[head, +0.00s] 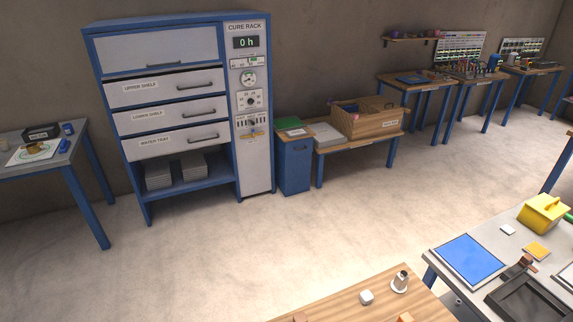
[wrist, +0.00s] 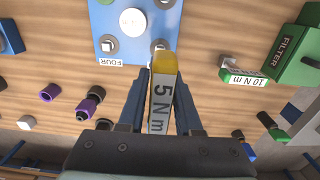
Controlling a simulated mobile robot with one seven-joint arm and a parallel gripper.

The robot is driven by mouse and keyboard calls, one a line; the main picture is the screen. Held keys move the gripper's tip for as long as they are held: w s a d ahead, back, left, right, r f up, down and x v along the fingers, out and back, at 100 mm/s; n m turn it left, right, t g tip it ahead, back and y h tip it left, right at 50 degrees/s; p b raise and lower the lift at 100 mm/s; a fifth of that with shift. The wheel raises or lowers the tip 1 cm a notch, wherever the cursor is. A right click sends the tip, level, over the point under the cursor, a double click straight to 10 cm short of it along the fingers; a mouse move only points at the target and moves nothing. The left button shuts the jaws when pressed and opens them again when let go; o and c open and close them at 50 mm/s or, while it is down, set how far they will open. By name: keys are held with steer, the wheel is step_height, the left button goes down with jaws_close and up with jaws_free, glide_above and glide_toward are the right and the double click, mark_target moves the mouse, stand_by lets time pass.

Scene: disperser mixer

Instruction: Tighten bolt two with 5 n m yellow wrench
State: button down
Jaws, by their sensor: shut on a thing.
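In the wrist view my gripper (wrist: 160,84) is shut on the yellow wrench (wrist: 163,62), whose white label reads "5 N m". The wrench lies between the two blue fingers, with its yellow end toward a blue plate (wrist: 132,52). The plate carries several bolts and a pale round disc (wrist: 132,21). One bolt (wrist: 107,45) sits beside the label "FOUR". Another bolt (wrist: 159,46) lies just beyond the wrench's yellow end; I cannot tell whether they touch. No label "TWO" is readable, so I cannot tell which bolt is two. My gripper is outside the head view.
Around the plate on the wooden table are a green "10 N m" wrench (wrist: 243,76), a green "FILTER" box (wrist: 296,52) and purple-and-black parts (wrist: 90,103). The head view shows the cure rack (head: 180,100), a grey bench (head: 510,245) and open floor between.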

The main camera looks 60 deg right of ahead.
steer(key=shift+f+b, duration=2.2)
steer(key=shift+f, duration=0.7)
steer(key=shift+f+b, duration=0.6)
steer(key=shift+f, duration=0.65)
steer(key=c, duration=0.5)
jaws_free()
step_height(320, 180, up, 13)
stand_by(0.4)
